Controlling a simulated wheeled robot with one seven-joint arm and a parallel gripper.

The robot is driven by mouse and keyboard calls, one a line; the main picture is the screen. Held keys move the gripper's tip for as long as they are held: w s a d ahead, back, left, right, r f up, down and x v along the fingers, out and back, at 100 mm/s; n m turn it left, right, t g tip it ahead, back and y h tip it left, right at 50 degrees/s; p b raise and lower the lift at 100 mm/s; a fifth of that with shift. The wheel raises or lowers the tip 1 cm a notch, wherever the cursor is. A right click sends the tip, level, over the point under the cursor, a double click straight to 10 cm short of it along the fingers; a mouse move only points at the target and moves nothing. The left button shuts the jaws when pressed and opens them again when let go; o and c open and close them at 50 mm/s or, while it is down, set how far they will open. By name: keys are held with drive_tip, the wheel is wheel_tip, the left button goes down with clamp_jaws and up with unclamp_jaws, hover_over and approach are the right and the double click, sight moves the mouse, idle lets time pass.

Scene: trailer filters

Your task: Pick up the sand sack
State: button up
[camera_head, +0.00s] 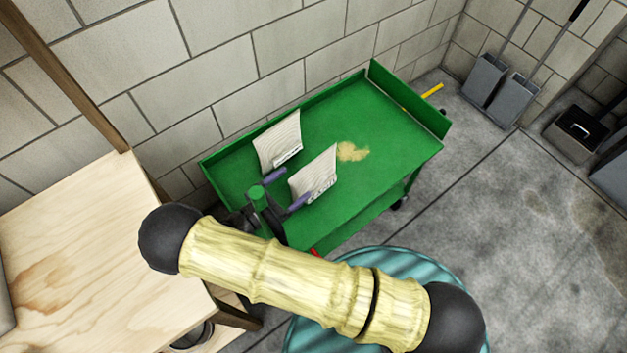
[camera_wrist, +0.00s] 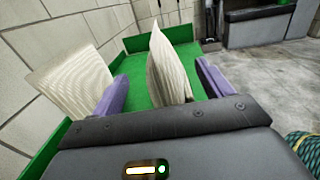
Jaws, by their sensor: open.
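Two pale, striped sacks stand on the green cart (camera_head: 390,130). One sack (camera_head: 278,142) is at the back near the wall, and the other sack (camera_head: 315,174) is nearer the front edge. My gripper (camera_head: 287,188) is open at the left end of the cart, with its purple fingers pointing toward the sacks. In the wrist view, the front sack (camera_wrist: 168,68) shows upright between the two fingers of my gripper (camera_wrist: 162,88). The back sack (camera_wrist: 72,82) is left of the left finger and partly behind it. I cannot tell whether either finger touches a sack.
A patch of spilled sand (camera_head: 352,151) lies on the cart, right of the sacks. The cart has raised green edges. A wooden table (camera_head: 80,240) is at the left, and a teal ribbed container (camera_head: 420,265) is below my arm. Dustpans (camera_head: 500,90) stand at the far wall.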

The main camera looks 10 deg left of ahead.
sight(304, 175)
drive_tip(key=x, duration=0.5)
idle(0.4)
clamp_jaws()
drive_tip(key=shift+r, duration=0.2)
